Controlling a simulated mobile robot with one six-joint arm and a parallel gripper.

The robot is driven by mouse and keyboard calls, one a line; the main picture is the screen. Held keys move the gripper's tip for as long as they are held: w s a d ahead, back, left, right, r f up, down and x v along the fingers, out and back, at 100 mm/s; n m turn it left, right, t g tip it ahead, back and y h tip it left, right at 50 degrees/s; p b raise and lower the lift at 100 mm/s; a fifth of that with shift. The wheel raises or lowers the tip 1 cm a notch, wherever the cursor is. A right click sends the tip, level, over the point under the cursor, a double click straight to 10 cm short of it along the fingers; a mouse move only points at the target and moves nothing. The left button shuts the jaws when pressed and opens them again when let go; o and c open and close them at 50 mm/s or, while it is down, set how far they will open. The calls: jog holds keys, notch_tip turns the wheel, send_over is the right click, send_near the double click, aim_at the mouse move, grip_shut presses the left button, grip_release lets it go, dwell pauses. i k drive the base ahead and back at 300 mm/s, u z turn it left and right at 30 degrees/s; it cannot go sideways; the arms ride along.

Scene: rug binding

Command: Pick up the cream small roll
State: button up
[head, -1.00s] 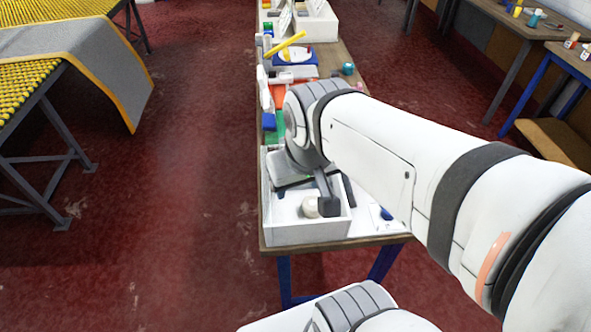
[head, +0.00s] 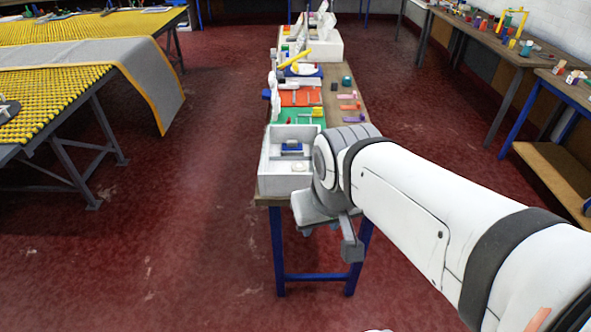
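A white open box (head: 269,178) stands at the near end of the long narrow table. Inside it, near the front right, lies a small pale cream thing (head: 300,167); it may be the cream small roll, but it is too small to be sure. My gripper (head: 343,238) hangs to the right of and in front of the box, off the table's near edge. One dark grey finger shows clearly. The other finger and the gap between them are mostly hidden, so I cannot see whether anything is held.
A blue thing (head: 292,147) lies farther back in the box. Green (head: 298,138) and orange (head: 300,97) mats with small items lie behind it. Left, a yellow-studded table (head: 60,100) carries a grey rug (head: 150,85). Red floor on the left is clear.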

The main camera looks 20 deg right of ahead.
aim_at(298, 166)
jog(key=u, duration=0.15)
jog(key=i, duration=1.05)
jog(key=z, duration=0.15)
